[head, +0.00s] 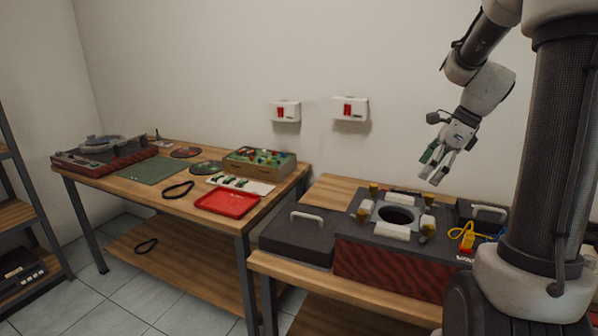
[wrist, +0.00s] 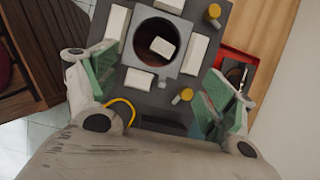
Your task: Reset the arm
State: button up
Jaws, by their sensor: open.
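My gripper (head: 437,164) is raised in the air at the right of the head view, above the right-hand table. It points down and its jaws are apart with nothing between them. In the wrist view my gripper (wrist: 158,100) has green-padded fingers spread to the left and right. Below it is a dark red-sided machine (head: 385,268) with a round opening, white blocks and brass-coloured knobs on its top. The opening (wrist: 160,45) shows in the wrist view with a small white block in or over it; its depth is hard to tell.
A dark lidded box (head: 297,240) stands left of the machine. A yellow cable (head: 462,236) lies at its right. The left table holds a turntable (head: 105,152), a green mat (head: 137,170), a red tray (head: 228,202) and a green-topped box (head: 259,162). Two white wall boxes (head: 350,108) hang behind.

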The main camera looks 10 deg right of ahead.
jog(key=s+a+r+n+h, duration=0.1)
jog(key=s+a+n, duration=0.2)
jog(key=s+n, duration=0.4)
jog(key=s+a+r+n+t+h, duration=0.1)
jog(key=s+a+r+n, duration=0.1)
jog(key=s+n, duration=0.5)
jog(key=s+a+r+n+t+h, duration=0.1)
jog(key=s+a+r+n, duration=0.1)
jog(key=s+a+n, duration=0.2)
jog(key=s+n, duration=0.3)
jog(key=n, duration=0.3)
jog(key=shift+n+h, duration=0.3)
